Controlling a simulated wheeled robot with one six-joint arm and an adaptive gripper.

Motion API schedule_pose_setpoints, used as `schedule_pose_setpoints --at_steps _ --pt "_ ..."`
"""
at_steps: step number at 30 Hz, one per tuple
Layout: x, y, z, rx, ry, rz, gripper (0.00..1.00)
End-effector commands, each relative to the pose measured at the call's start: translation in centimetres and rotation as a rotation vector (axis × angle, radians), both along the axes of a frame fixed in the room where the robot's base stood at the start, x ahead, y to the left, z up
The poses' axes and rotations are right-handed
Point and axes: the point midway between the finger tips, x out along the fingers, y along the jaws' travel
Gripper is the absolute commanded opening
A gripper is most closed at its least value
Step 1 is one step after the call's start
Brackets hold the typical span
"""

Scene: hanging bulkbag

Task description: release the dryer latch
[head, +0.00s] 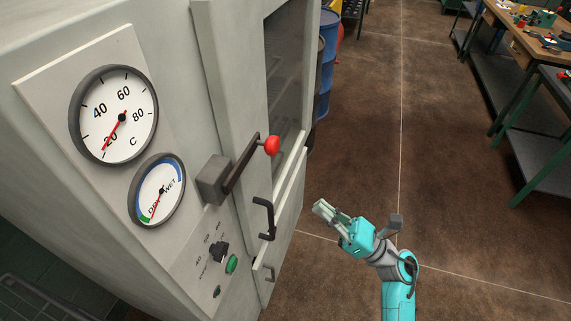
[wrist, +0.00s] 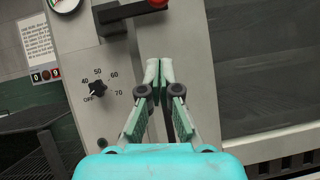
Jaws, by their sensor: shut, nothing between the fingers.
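The dryer latch is a dark lever (head: 241,165) with a red knob (head: 272,146) at its end, mounted on a grey block (head: 213,180) on the dryer's front (head: 228,60). The lever slants up and to the right in the head view. In the wrist view the red knob (wrist: 157,3) and the lever (wrist: 118,17) show at the top edge, beyond my fingertips. My gripper (head: 322,211) is shut and empty. It is in front of the dryer, right of and below the latch, apart from it. My fingertips (wrist: 158,70) meet in the wrist view.
A black door handle (head: 265,218) is below the latch. A temperature gauge (head: 114,115), a dry/wet gauge (head: 157,190), a selector knob (wrist: 97,88) and a green button (head: 232,263) are on the panel. Open brown floor (head: 420,150) lies to the right, with workbenches (head: 520,45) beyond.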

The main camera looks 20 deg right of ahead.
Motion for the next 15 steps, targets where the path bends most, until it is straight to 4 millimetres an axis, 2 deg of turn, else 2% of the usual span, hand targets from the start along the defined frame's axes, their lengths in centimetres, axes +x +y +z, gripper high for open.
schedule_pose_setpoints --at_steps 8,15 --pt "0.3 0.4 0.3 0.002 0.001 0.001 0.0" --pt "2.2 2.7 2.2 0.002 -0.001 0.007 0.0"
